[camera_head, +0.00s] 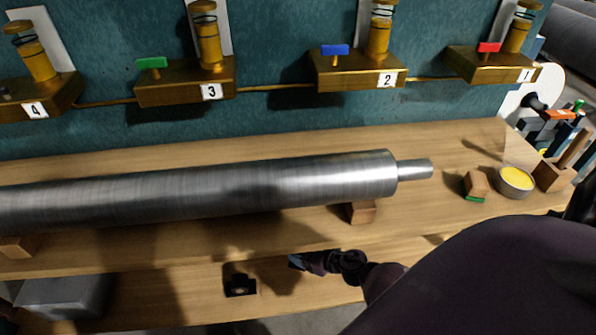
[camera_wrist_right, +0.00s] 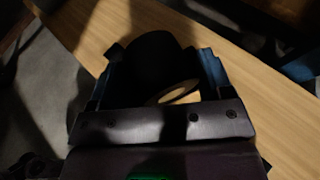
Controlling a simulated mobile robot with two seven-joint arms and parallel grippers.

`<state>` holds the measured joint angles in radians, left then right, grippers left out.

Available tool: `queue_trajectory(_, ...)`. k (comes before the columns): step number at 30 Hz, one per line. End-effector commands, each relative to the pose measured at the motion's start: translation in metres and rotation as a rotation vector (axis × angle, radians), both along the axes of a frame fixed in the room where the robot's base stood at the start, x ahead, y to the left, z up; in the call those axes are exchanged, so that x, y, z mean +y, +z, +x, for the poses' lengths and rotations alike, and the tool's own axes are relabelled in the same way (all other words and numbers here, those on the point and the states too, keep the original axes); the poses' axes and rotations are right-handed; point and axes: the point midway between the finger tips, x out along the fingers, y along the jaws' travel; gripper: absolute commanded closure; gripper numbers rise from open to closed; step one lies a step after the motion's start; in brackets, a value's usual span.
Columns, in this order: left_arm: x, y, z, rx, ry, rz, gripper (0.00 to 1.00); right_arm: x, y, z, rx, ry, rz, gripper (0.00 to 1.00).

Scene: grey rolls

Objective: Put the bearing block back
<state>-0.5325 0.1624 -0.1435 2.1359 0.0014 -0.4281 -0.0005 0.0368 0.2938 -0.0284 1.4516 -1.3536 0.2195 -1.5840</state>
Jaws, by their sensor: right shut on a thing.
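In the right wrist view my right gripper (camera_wrist_right: 160,72) has its two blue-lined fingers on either side of a dark, rounded block (camera_wrist_right: 148,60). A pale-rimmed round opening shows near its lower edge. I take this block as the bearing block; it is in deep shadow. In the head view my right gripper (camera_head: 318,262) is over the front of the bench, below the steel roll's right end. What it holds is hard to make out there. Another small dark block (camera_head: 239,286) with a round opening sits on the lower front board. My left gripper is not in view.
A long steel roll (camera_head: 230,188) lies on wooden chocks (camera_head: 361,212). Behind it are numbered brass brackets (camera_head: 187,82) with coloured handles. At right are a yellow-filled tin (camera_head: 515,182), a green-edged wooden block (camera_head: 477,185) and a tool holder (camera_head: 554,175). A grey box (camera_head: 62,297) is lower left.

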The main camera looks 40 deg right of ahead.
Motion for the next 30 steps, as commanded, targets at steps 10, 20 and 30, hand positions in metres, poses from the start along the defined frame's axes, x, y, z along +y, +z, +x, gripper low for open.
queue_trajectory(10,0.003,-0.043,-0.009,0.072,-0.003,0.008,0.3,0.001,-0.077,-0.006,0.019,-0.003,0.004,0.76)
queue_trajectory(20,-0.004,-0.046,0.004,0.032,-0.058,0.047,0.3,0.001,-0.13,-0.004,0.011,-0.001,0.003,0.76)
queue_trajectory(30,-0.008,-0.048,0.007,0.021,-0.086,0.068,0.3,0.001,-0.158,-0.003,0.009,0.0,0.003,0.76)
